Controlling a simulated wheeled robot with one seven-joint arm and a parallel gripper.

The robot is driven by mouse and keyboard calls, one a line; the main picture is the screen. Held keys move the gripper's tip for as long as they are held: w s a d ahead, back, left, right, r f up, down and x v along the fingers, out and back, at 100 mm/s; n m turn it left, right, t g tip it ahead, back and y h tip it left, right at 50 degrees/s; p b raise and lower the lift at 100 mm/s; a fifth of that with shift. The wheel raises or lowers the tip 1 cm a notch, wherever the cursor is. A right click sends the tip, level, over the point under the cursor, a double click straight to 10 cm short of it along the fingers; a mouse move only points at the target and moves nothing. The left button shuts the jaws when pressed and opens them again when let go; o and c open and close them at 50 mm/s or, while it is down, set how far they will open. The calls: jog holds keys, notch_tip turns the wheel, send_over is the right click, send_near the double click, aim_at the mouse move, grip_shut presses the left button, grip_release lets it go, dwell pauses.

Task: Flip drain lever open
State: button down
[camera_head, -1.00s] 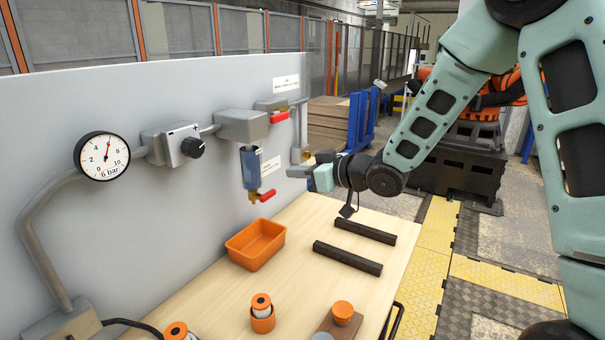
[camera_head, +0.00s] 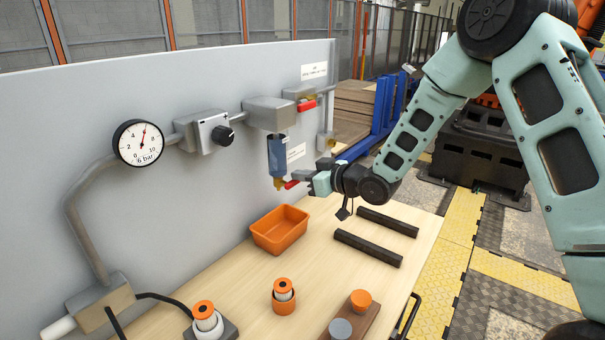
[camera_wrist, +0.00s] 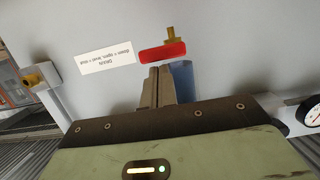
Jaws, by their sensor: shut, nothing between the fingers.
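The red drain lever (camera_head: 291,184) sits on a brass valve under the blue filter bowl (camera_head: 277,156) on the grey panel. In the wrist view, which is upside down, the red lever (camera_wrist: 163,52) lies about level beside the brass stem, next to a white drain label (camera_wrist: 105,57). My gripper (camera_head: 299,178) is shut and empty, with its tips right by the lever's free end. In the wrist view its two fingers (camera_wrist: 158,76) stand together just short of the lever. I cannot tell whether they touch it.
A second red lever (camera_head: 306,105) is higher on the panel. A pressure gauge (camera_head: 139,143) and a regulator knob (camera_head: 222,136) are to the left. An orange bin (camera_head: 280,231) stands on the table below, near two dark bars (camera_head: 368,248).

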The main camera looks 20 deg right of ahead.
jog(key=shift+w+d+f+m+y+p, duration=0.15)
jog(key=shift+m+p, duration=0.15)
jog(key=shift+m, duration=0.15)
jog(key=shift+w+d+f+m+y+p, duration=0.15)
jog(key=shift+m+p, duration=0.15)
jog(key=shift+m, duration=0.15)
notch_tip(320, 180, down, 4)
jog(key=m+y, duration=0.1)
jog(key=m, duration=0.3)
jog(key=m+y+p, duration=0.1)
jog(key=m, duration=0.3)
jog(key=m+y, duration=0.1)
jog(key=m, duration=0.2)
jog(key=shift+m+g+y+p, duration=0.4)
jog(key=shift+d, duration=0.1)
